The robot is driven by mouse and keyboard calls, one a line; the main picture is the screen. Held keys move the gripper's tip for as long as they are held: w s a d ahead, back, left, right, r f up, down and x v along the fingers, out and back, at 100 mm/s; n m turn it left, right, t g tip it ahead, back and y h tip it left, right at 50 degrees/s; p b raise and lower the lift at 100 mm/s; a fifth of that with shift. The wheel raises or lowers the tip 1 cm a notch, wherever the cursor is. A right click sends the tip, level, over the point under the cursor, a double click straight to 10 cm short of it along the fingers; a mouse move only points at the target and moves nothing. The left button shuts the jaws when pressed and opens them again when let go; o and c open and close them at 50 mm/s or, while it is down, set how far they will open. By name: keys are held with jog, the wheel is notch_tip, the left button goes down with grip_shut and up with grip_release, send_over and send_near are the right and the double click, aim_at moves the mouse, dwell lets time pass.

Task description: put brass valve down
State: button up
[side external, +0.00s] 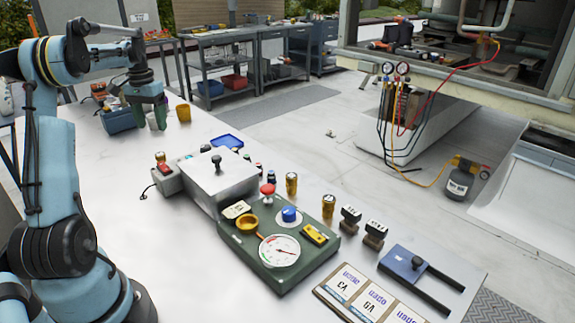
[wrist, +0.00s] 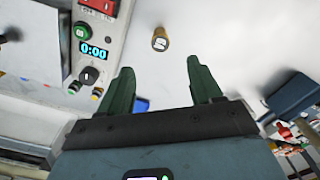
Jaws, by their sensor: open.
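A small brass cylinder, which looks like the brass valve (wrist: 160,40), stands on the pale table in the wrist view. It shows beyond my fingertips, apart from them, with a pale mark on its top. A brass piece beside the control box (side external: 160,157) in the side view seems to be the same one. My gripper (wrist: 163,80) is open, with nothing between its two green fingers. In the side view my gripper (side external: 152,115) hangs over the far left of the table, beside the blue bin (side external: 118,121).
The control box (wrist: 95,45) with a lit display is left in the wrist view. A yellow cup (side external: 183,112) stands right of my gripper. A steel box (side external: 213,178), a green gauge panel (side external: 275,265) and brass cylinders (side external: 291,184) crowd the nearer table. A small blue tray (side external: 227,141) lies behind.

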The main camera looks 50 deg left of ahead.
aim_at(159, 154)
notch_tip(159, 154, down, 12)
dwell(0.6)
grip_shut()
dwell(0.3)
jog(key=shift+r, duration=0.15)
